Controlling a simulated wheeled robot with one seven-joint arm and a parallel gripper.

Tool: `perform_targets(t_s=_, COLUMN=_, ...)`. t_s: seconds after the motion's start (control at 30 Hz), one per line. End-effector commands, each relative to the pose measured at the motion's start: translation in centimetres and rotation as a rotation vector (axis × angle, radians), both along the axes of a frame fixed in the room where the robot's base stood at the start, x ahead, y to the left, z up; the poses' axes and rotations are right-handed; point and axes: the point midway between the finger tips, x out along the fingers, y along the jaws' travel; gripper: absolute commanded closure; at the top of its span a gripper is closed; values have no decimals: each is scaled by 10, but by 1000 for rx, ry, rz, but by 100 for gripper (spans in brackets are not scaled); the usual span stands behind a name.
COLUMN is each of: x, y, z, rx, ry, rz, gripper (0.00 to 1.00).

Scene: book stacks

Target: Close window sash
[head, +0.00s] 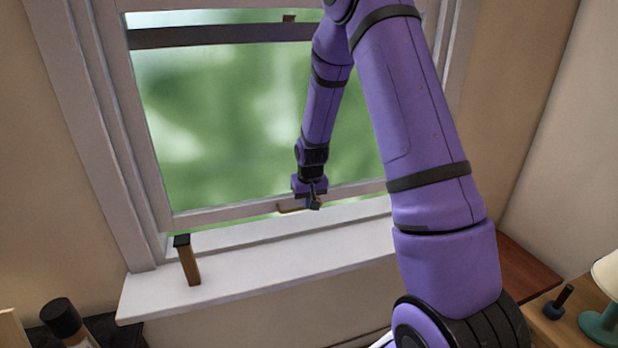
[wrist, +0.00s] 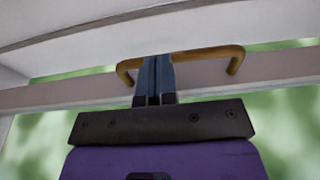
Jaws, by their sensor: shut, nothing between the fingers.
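The window sash has a pale lower rail (head: 225,212) with a brass-coloured pull handle (head: 286,210). A thin green strip shows between this rail and the white sill (head: 270,258), so the sash stands slightly raised. My gripper (head: 314,203) is at the handle, pointing down, and hides its right part. In the wrist view, the shut fingers (wrist: 156,65) overlap the handle bar (wrist: 207,53) left of its middle, with nothing between them. I cannot tell whether they touch it. The rail (wrist: 290,68) and the green gap also show there.
An upright brown block with a black top (head: 187,262) stands at the sill's left end. A dark bottle-like object (head: 64,318) is at lower left. A teal lamp (head: 602,318) and a small dark object (head: 556,303) stand at lower right. The middle of the sill is clear.

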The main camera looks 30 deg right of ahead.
Motion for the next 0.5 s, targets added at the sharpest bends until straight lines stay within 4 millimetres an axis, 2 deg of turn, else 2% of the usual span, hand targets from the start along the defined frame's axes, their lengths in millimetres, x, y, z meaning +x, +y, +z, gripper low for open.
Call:
perform_targets(t_s=0.03, x=-1, y=0, z=-16, rx=2, ry=7, rz=0, gripper=100)
perform_targets(t_s=0.2, x=-1, y=0, z=-51, rx=1, ry=3, rz=-1, gripper=100)
perform_targets(t_s=0.3, x=0, y=0, z=-65, rx=1, ry=2, rz=-1, gripper=100)
perform_targets(t_s=0.5, x=0, y=0, z=-80, rx=0, ry=-1, rz=0, gripper=100)
